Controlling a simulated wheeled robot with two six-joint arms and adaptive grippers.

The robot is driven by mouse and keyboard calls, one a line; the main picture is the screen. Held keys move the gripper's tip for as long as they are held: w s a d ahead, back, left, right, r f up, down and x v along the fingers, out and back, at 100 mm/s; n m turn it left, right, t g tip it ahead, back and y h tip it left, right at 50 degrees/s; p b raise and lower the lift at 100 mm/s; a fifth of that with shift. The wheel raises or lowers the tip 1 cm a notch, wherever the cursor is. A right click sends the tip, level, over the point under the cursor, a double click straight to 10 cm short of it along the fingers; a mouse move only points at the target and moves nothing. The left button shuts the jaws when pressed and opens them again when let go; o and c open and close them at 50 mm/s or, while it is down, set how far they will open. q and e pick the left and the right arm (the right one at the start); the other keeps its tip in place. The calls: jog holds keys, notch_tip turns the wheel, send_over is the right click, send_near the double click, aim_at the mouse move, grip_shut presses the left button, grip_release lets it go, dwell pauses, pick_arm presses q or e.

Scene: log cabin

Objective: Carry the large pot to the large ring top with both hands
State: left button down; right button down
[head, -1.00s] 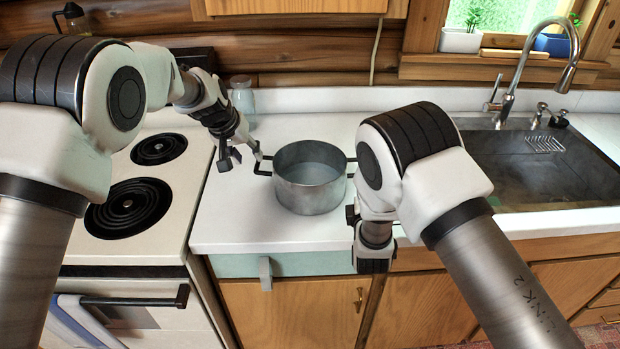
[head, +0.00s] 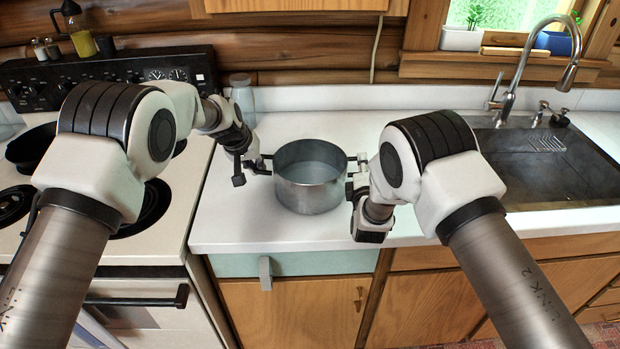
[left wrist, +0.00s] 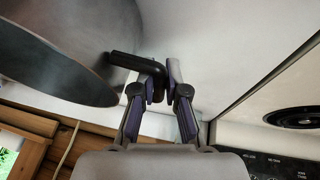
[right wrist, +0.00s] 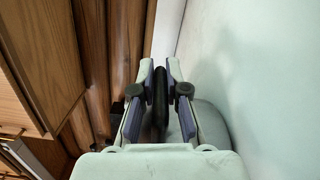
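The large steel pot (head: 311,196) stands upright on the white counter, with a dark handle on each side. The large ring (head: 152,207) on the stove is left of it, partly hidden by my left arm. My left gripper (head: 254,166) is at the pot's left handle; in the left wrist view its parted fingers (left wrist: 160,80) are around or beside the handle (left wrist: 127,62), with no clear grip. My right gripper (head: 354,172) is at the right handle; in the right wrist view the handle (right wrist: 159,100) lies between its slightly parted fingers (right wrist: 161,75).
The stove (head: 150,243) adjoins the counter (head: 235,225) on the left, and a dark pan (head: 28,146) sits on it. A glass jar (head: 242,98) stands behind the pot. The sink (head: 560,175) is at right. Counter between pot and stove is clear.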

pick_arm(q)
jog(key=shift+w+r, duration=0.1)
jog(key=shift+r, duration=0.05)
pick_arm(e)
jog(key=shift+w+r, duration=0.1)
jog(key=shift+r, duration=0.1)
